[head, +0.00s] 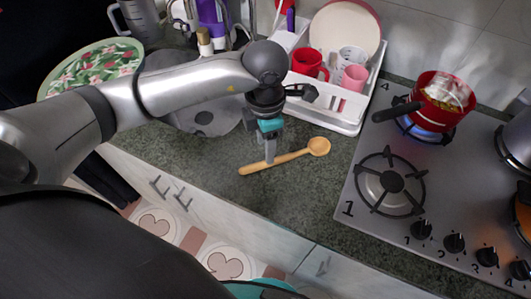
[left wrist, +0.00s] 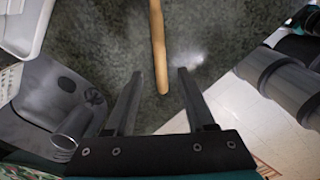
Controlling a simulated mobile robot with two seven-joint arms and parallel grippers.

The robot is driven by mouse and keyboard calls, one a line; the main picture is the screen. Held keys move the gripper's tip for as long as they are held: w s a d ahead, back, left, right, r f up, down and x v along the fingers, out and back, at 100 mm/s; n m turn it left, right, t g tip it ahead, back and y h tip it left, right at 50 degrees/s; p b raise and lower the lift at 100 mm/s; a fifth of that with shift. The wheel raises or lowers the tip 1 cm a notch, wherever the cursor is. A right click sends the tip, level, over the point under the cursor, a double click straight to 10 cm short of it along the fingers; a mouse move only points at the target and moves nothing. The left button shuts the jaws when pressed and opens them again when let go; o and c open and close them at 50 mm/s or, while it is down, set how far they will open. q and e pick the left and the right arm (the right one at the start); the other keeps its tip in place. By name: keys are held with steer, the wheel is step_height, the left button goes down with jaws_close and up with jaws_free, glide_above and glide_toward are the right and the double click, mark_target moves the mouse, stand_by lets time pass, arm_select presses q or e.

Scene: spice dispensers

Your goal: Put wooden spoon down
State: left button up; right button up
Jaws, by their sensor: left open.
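The wooden spoon (head: 284,158) lies on the dark green countertop in the head view, its bowl toward the right and its handle end toward the left. Its handle (left wrist: 159,50) also shows in the left wrist view, running between the fingers and out of the top edge. My left gripper (head: 270,158) points down over the handle in the head view. In the left wrist view its fingers (left wrist: 157,72) are apart, one on each side of the handle, with gaps on both sides. Part of the handle is hidden behind the fingers in the head view. My right gripper is not in view.
A white dish rack (head: 335,118) with cups and plates stands behind the spoon. The stove (head: 423,180) is to the right, with a red pot (head: 437,112) over a lit burner. The counter's front edge is close to the handle end. Bare counter lies right of the spoon.

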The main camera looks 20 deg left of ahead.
arm_select(q)
step_height(320, 180, up, 6)
steer(key=shift+r, duration=0.1)
stand_by(0.6)
